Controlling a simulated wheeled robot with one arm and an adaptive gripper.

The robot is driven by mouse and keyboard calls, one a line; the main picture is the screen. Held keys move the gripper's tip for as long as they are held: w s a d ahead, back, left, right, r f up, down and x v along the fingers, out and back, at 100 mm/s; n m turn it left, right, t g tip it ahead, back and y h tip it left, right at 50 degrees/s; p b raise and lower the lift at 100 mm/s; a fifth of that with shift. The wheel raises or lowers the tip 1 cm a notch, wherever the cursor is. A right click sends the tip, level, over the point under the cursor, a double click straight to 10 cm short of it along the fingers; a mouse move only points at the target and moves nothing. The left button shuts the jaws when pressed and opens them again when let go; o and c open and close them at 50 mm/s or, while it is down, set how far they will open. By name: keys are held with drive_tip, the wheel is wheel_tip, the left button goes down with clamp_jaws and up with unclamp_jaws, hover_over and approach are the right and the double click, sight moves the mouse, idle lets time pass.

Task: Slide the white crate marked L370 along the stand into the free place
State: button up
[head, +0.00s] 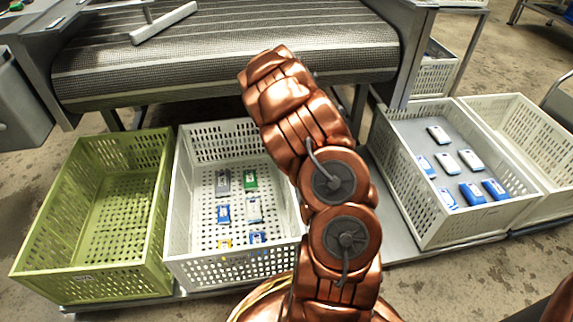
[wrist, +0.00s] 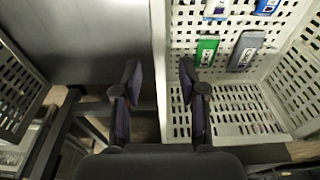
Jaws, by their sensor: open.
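A white perforated crate (head: 225,270) stands left of my arm and holds several small blue, grey, green and yellow packs. Its marking is not readable, so I cannot confirm it is L370. The wrist view shows this crate's side wall (wrist: 159,50) and floor from above. My gripper (wrist: 160,88) is open over that wall, with one finger on the inner side and one on the outer side. Whether they touch it is unclear. My arm hides the gripper in the head view. The grey stand (head: 398,215) has a bare stretch right of the crate, also in the wrist view (wrist: 95,40).
A green empty crate (head: 90,285) stands close on the left. A light crate with several white and blue packs (head: 440,235) stands right of the bare stretch, with an empty white crate (head: 545,175) beyond. A mesh conveyor (head: 180,60) lies behind.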

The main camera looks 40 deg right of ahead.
wheel_tip(320, 180, down, 8)
drive_tip(key=w+b, duration=0.1)
drive_tip(key=b, duration=0.2)
drive_tip(key=shift+d+r, duration=0.15)
drive_tip(key=shift+d, duration=0.1)
drive_tip(key=shift+c, duration=0.3)
clamp_jaws()
idle(0.7)
